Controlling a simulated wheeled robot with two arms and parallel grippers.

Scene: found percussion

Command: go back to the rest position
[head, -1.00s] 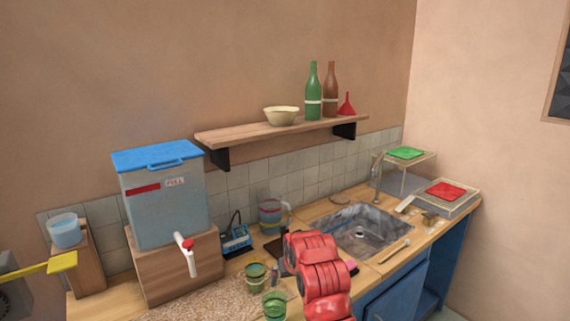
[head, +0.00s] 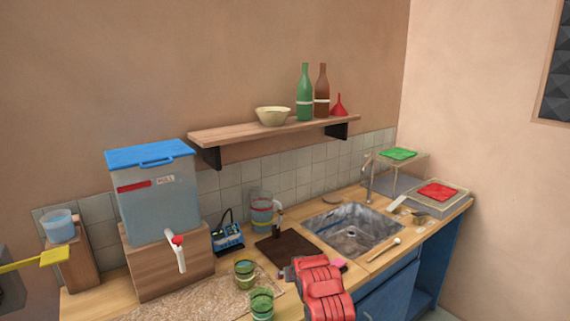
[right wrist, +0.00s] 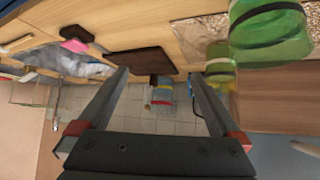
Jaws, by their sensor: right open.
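My right gripper (right wrist: 158,73) shows in the right wrist view with its two fingers wide apart. Nothing is held between them. A dark brown board (right wrist: 140,61) on the counter shows beyond the fingertips, apart from them.
Two green glasses (head: 262,304) stand on the counter left of my arm. Behind are the dark board (head: 287,248), a banded jug (head: 261,211) and a blue rack (head: 228,238). A dispenser (head: 155,200) stands left, a sink (head: 352,232) right. A shelf (head: 230,133) hangs above.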

